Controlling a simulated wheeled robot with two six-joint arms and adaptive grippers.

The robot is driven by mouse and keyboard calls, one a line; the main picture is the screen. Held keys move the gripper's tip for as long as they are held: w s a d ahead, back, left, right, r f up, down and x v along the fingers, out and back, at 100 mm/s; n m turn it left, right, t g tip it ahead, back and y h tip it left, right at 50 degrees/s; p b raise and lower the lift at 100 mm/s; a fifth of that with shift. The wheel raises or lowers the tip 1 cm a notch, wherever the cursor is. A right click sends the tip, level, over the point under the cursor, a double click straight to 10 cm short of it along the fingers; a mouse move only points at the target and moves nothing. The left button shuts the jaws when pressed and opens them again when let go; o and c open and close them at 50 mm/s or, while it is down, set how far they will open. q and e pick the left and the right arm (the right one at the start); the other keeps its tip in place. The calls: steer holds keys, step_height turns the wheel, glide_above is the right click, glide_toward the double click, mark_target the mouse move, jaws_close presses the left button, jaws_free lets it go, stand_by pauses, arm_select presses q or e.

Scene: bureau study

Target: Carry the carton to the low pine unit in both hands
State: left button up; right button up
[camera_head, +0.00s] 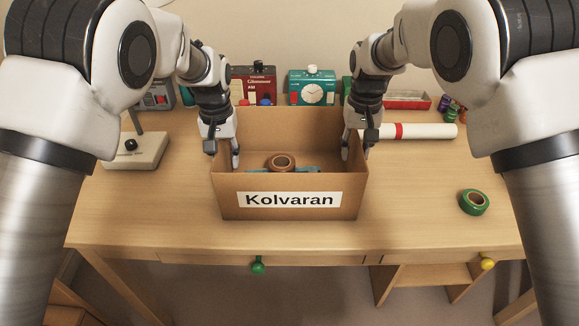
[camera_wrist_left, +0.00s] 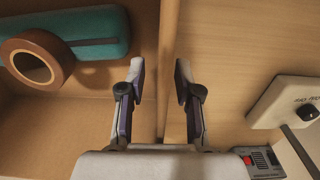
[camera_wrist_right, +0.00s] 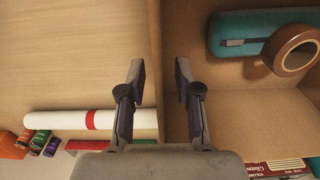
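The open cardboard carton (camera_head: 290,208), labelled Kolvaran, stands upright on the wooden desk. A brown tape roll (camera_head: 281,162) and a teal case (camera_wrist_left: 100,35) lie inside it. My left gripper (camera_head: 223,152) is at the carton's left wall, its fingers open on either side of the wall with gaps showing in the left wrist view (camera_wrist_left: 163,85). My right gripper (camera_head: 355,147) is open around the right wall in the same way, as the right wrist view shows (camera_wrist_right: 158,85). I cannot make out for certain which piece is the low pine unit.
A wooden piece (camera_head: 425,276) shows below the desk's front edge.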

mark_target(358, 135)
arm_select(q)
jaws_close()
arm_select(e)
jaws_close()
